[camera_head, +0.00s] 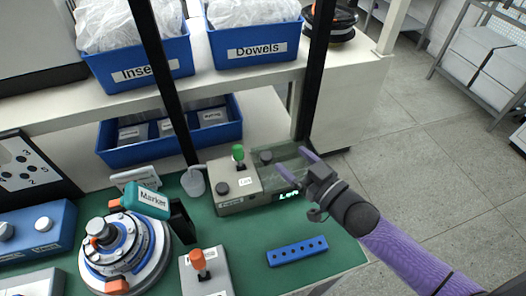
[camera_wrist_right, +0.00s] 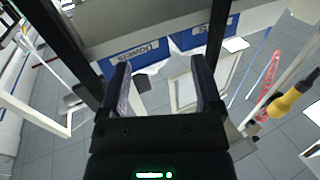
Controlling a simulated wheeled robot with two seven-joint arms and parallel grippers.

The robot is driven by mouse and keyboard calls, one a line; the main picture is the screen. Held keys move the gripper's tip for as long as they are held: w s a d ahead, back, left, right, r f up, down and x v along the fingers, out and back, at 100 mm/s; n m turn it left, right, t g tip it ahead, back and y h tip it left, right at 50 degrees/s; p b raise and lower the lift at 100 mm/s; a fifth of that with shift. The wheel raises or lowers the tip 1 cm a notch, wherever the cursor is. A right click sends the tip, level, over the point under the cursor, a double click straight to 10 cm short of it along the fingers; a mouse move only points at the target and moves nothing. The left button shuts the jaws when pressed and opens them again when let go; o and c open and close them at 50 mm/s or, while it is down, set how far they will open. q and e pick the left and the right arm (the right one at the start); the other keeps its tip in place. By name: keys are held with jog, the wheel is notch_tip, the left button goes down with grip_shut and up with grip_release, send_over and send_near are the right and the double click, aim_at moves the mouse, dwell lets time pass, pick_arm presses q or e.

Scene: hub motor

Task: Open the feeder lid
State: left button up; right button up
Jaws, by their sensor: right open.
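The feeder (camera_head: 236,186) is a grey box on the green mat. It has a green-topped lever, dark knobs and a lit green display at its right front. A translucent lid (camera_head: 272,168) shows at its right part; I cannot tell whether it is closed or raised. My right gripper (camera_head: 298,163) is open at the right end of the feeder, with its purple fingers pointing toward the lid. I cannot tell whether the fingers touch it. In the right wrist view the open fingers (camera_wrist_right: 163,72) have nothing visible gripped between them. My left gripper is not in view.
A blue block with holes (camera_head: 297,251) lies in front of the feeder. Dark posts rise behind; blue bins (camera_head: 254,43) stand on the shelf.

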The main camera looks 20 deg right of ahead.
jog(key=b, duration=0.3)
send_near(271, 159)
jog(key=x, duration=0.9)
jog(key=shift+w+a+b, duration=0.2)
jog(key=shift+w+b, duration=0.1)
jog(key=c, duration=0.5)
grip_shut()
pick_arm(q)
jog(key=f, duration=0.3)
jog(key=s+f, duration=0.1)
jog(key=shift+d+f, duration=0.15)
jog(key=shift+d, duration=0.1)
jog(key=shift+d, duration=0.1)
